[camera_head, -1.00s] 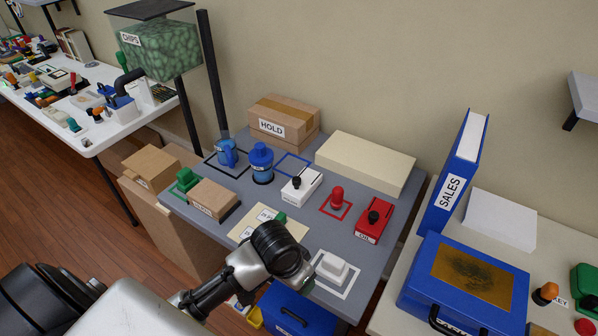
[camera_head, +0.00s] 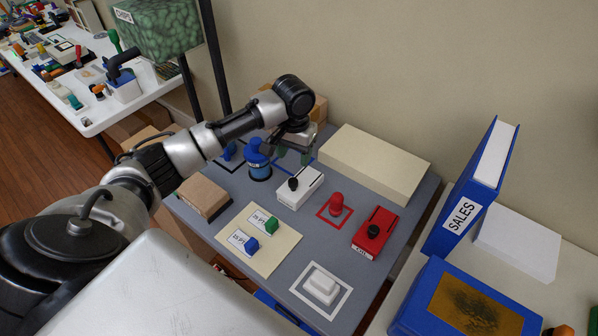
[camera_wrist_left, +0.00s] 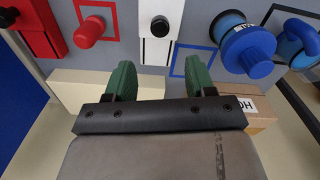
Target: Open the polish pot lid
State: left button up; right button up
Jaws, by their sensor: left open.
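A blue pot (camera_head: 259,172) with a pale label too small to read stands on the grey table; I take it for the polish pot. Its blue knobbed lid (camera_head: 256,147) sits on top. The pot also shows at the upper right of the left wrist view (camera_wrist_left: 236,36), with its lid (camera_wrist_left: 259,67) on. My left gripper (camera_head: 295,154) is open, its green fingers pointing down just right of the pot, above the back of the table. In the left wrist view the gap between its fingers (camera_wrist_left: 162,72) is empty. My right gripper is not in view.
A white box with a black knob (camera_head: 300,187) stands just in front of the gripper. A blue mug (camera_wrist_left: 296,43) is beside the pot. A long cream box (camera_head: 374,164) lies at the back right. A red knob (camera_head: 336,204) and red box (camera_head: 375,236) stand farther right.

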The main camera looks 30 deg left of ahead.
aim_at(293, 181)
pick_arm(q)
jog(key=f, duration=0.1)
jog(key=s+f, duration=0.1)
jog(key=shift+s+f, duration=0.2)
jog(key=shift+f, duration=0.2)
notch_tip(293, 181, down, 3)
jog(key=shift+w+f, duration=0.15)
jog(key=shift+f, duration=0.05)
notch_tip(293, 181, down, 2)
jog(key=shift+w+f+p, duration=0.15)
jog(key=shift+f+p, duration=0.1)
jog(key=shift+p, duration=0.05)
jog(key=shift+f, duration=0.1)
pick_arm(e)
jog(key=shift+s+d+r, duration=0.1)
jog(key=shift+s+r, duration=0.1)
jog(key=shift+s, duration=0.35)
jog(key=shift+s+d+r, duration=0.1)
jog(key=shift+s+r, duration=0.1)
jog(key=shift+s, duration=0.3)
pick_arm(q)
jog(key=shift+c, duration=0.3)
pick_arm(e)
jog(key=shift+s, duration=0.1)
pick_arm(q)
jog(key=c, duration=0.5)
grip_shut()
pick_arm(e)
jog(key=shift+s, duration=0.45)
